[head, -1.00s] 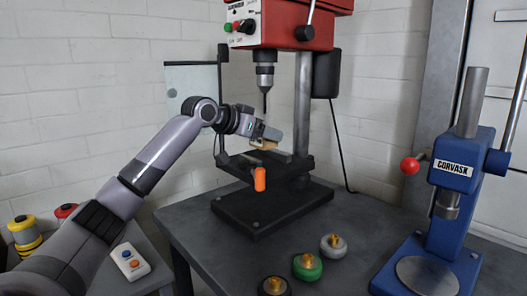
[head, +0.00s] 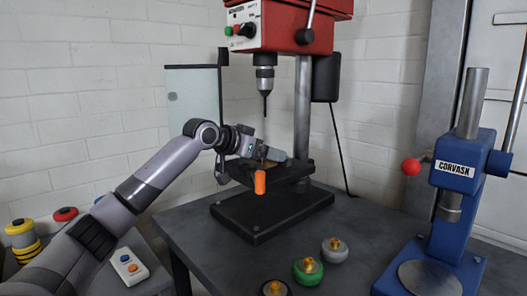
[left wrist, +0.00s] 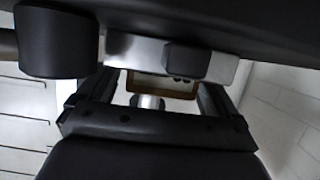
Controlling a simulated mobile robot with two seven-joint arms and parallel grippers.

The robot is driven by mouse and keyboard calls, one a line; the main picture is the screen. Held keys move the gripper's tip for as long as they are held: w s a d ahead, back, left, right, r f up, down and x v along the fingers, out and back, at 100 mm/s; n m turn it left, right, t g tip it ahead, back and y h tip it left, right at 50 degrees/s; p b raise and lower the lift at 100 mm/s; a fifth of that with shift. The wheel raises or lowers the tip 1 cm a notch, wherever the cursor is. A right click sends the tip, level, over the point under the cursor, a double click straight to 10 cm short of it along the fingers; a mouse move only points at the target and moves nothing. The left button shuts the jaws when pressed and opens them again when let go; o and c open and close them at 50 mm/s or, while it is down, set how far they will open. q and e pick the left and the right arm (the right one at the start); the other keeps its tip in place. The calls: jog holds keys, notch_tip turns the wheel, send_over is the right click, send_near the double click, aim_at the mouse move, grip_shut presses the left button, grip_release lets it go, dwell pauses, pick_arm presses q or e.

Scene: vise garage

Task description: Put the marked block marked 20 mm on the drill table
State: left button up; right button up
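My left gripper (head: 275,154) is low over the black drill table (head: 297,172), under the drill chuck and bit. It seems shut on a tan-edged block (left wrist: 165,86), which shows in the left wrist view between dark and metal parts. The block is mostly hidden by the gripper in the head view, and I cannot read its marking. I cannot tell whether the block touches the table. My right gripper is not in view.
The red drill press (head: 290,25) has a thin bit (head: 265,103) hanging close by the gripper. An orange handle (head: 260,182) sticks out in front of the table. A blue arbor press (head: 462,200) stands right. Several round knobbed pieces, one green (head: 308,271), lie in front.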

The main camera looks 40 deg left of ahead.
pick_arm(q)
jog(key=shift+r, duration=0.25)
jog(key=shift+s+a, duration=0.1)
jog(key=shift+s, duration=0.25)
jog(key=d+b+v, duration=0.1)
jog(key=b+v, duration=0.3)
jog(key=v, duration=0.7)
jog(key=shift+a+b, duration=0.35)
jog(key=shift+a, duration=0.1)
jog(key=shift+s+r, duration=0.1)
jog(key=shift+r, duration=0.05)
